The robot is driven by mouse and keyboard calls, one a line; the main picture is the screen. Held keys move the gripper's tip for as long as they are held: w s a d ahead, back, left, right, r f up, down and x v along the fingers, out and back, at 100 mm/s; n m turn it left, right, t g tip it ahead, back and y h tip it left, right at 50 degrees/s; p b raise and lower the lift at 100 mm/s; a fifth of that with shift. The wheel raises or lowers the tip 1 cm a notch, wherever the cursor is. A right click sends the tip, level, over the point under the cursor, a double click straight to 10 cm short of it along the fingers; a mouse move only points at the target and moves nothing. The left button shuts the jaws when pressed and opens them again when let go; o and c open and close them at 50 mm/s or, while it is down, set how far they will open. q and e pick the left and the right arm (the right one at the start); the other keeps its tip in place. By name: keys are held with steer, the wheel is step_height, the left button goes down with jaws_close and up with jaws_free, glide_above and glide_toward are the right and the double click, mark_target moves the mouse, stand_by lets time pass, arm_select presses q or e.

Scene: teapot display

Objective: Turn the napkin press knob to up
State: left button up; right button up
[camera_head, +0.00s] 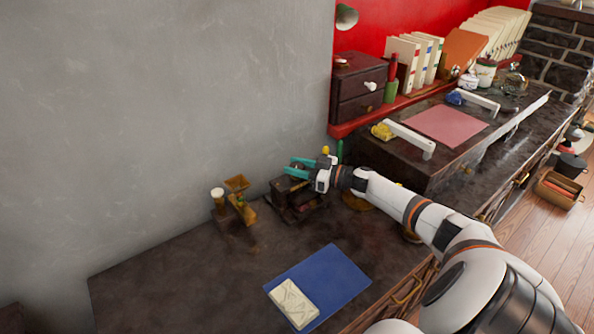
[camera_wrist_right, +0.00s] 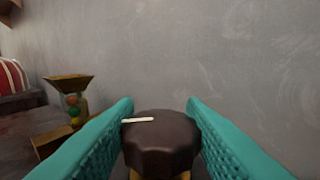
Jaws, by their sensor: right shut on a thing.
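The napkin press (camera_head: 297,208) is a small dark wooden stand near the wall, left of my right gripper's wrist in the head view. My right gripper (camera_head: 292,168) is over its top, with teal fingers. In the right wrist view, a dark brown scalloped knob (camera_wrist_right: 162,148) sits between the two fingers, and the right gripper (camera_wrist_right: 160,112) is shut on it. A pale line on the knob's top runs sideways, from near the centre to the left edge. The knob is hidden or too small to tell in the head view. My left gripper is not in view.
A brass-coloured dispenser (camera_head: 238,198) stands left of the press; it also shows in the wrist view (camera_wrist_right: 70,95). A blue mat (camera_head: 335,270) with a pale block (camera_head: 293,303) lies in front. A raised dark cabinet (camera_head: 440,160) is right. The counter's left front is clear.

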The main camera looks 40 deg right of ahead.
stand_by(0.4)
steer(key=o, duration=1)
steer(key=v, duration=1.2)
steer(key=shift+d+p, duration=0.1)
steer(key=shift+p, duration=0.2)
steer(key=shift+c, duration=0.2)
